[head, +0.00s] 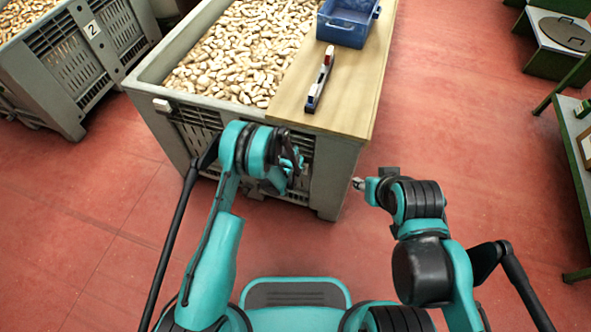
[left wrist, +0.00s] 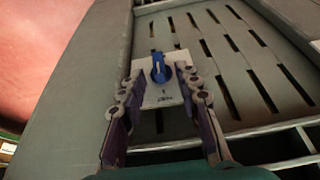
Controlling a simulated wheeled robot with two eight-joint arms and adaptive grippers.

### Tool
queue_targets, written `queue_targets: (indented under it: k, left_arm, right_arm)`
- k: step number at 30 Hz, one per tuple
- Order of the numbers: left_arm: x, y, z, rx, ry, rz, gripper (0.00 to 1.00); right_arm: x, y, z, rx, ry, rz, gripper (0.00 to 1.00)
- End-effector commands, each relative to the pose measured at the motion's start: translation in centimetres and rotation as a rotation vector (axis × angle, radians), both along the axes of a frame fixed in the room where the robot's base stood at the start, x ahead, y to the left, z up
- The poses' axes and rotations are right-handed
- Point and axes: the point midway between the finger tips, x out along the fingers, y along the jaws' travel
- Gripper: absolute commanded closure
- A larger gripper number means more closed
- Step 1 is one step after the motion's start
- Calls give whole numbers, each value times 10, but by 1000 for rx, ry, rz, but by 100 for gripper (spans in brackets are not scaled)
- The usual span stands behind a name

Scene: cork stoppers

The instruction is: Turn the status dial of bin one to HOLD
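The status dial (left wrist: 159,70) is a blue knob on a white plate (left wrist: 163,96), fixed to the slatted grey side of the near bin (head: 150,82). The plate's print is too small to read. My left gripper (left wrist: 156,86) is open, its two fingers apart on either side of the plate, with the knob between and just beyond the tips. I cannot tell whether they touch it. In the head view my left gripper (head: 292,165) is at the bin's front side, and the arm hides the dial. My right gripper (head: 360,184) is right of the bin, small and unclear.
A wooden board (head: 345,95) on the bin's right carries a blue tray (head: 347,25) and a dark, red-and-white tool (head: 320,80). A bin marked 2 (head: 100,60) stands at left. A green-framed bench (head: 570,140) is at right. Red floor between is clear.

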Motion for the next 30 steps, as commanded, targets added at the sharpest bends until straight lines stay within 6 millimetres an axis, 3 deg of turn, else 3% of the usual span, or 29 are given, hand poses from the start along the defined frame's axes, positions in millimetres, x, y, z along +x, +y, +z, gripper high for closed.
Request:
queue_targets:
  k: [9,13,30]
  left_arm:
    - [2,-1,-3,0,0,0,67]
    - [2,-1,-3,0,0,0,100]
    - [3,2,-4,-52,17,2,100]
  right_arm:
    - [0,0,-1,0,0,0,60]
    - [0,0,-1,0,0,0,60]
    - [0,0,-1,0,0,0,60]
